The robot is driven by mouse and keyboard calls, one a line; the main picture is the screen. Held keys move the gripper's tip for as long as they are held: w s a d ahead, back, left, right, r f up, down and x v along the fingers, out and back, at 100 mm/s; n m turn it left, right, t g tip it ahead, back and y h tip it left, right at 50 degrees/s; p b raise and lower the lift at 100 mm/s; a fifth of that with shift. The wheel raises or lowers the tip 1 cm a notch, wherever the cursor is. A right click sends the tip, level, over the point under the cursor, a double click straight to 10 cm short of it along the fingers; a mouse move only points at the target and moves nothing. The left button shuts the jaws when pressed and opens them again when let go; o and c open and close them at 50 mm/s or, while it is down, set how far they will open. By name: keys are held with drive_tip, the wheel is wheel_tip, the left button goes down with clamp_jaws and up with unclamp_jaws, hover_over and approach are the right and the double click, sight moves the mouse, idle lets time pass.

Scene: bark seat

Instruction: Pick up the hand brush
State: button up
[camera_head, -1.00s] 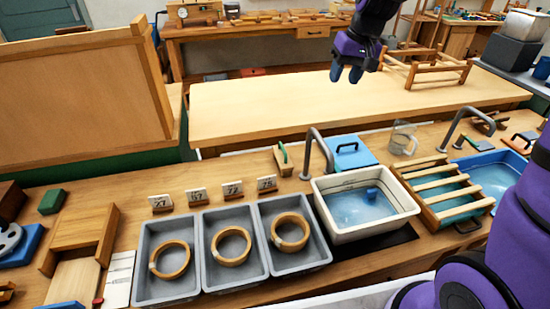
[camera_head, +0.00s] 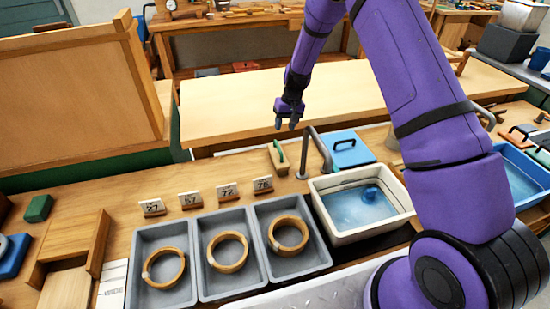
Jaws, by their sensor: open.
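A small wooden block with a green handle (camera_head: 278,157), which looks like the hand brush, stands on the wooden counter left of the grey tap. My gripper (camera_head: 286,123) is above and slightly behind it in the picture, fingers pointing down. The gripper is open and empty, with a gap between its two fingertips. It does not touch the brush. The exact height between them is hard to tell from this one view.
The grey tap (camera_head: 318,152) rises close to the brush's right, over a white basin (camera_head: 410,216) of water. Number cards and grey trays (camera_head: 203,293) with wooden rings lie to the front left.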

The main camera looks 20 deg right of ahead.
sight(278, 146)
drive_tip(key=f, duration=0.3)
drive_tip(key=a+f, duration=0.1)
drive_tip(key=f, duration=0.3)
drive_tip(key=a+f, duration=0.1)
drive_tip(key=f, duration=0.2)
drive_tip(key=shift+w+a+f, duration=0.1)
drive_tip(key=shift+a+f, duration=0.15)
drive_tip(key=shift+f, duration=0.05)
clamp_jaws()
